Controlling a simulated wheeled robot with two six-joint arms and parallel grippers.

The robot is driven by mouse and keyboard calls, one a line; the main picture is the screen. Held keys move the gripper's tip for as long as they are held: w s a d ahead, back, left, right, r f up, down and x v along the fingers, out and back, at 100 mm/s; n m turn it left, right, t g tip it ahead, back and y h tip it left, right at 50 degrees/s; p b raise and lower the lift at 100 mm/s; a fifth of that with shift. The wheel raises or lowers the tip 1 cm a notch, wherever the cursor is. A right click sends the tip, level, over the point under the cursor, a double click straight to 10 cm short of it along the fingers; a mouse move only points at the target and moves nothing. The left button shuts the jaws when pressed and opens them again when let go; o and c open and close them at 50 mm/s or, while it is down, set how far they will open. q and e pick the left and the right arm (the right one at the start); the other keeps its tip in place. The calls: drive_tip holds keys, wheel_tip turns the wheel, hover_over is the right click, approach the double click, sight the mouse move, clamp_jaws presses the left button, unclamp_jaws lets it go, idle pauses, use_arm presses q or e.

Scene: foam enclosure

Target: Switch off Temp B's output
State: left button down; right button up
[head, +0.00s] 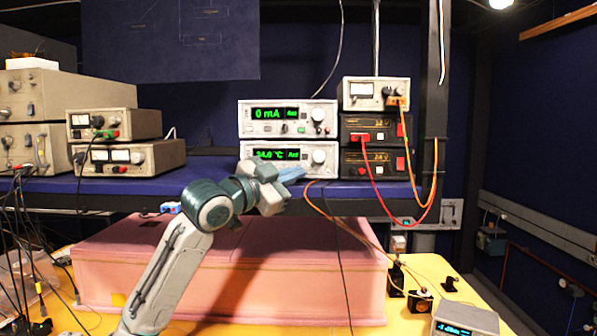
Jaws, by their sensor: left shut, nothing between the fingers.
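A grey controller (322,157) with a green display reading a °C value sits at the bottom of a two-unit stack on the blue shelf. Its large round knob shows at the right of its panel. No "Temp B" label is readable. My left gripper (297,174) is shut and empty, its blue fingertips in front of the lower part of this panel. The gripper hides part of the lower panel and any buttons there. I cannot tell whether the fingertips touch it. My right gripper is not in view.
A similar unit (245,118) reading 0 mA sits on top. Black supplies (348,160) with red and orange cables stand to the right. Grey instruments (120,155) stand left. A pink foam box (330,285) lies below the blue shelf (350,188).

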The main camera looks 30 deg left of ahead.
use_arm(q)
drive_tip(key=shift+w+a, duration=0.2)
drive_tip(key=shift+w, duration=0.15)
idle(0.9)
drive_tip(key=shift+s+d, duration=0.35)
drive_tip(key=shift+s, duration=0.25)
drive_tip(key=s+d, duration=0.1)
drive_tip(key=s, duration=0.2)
drive_tip(key=s+d, duration=0.1)
drive_tip(key=shift+s+d+b, duration=0.15)
drive_tip(key=shift+d+b, duration=0.2)
idle(0.8)
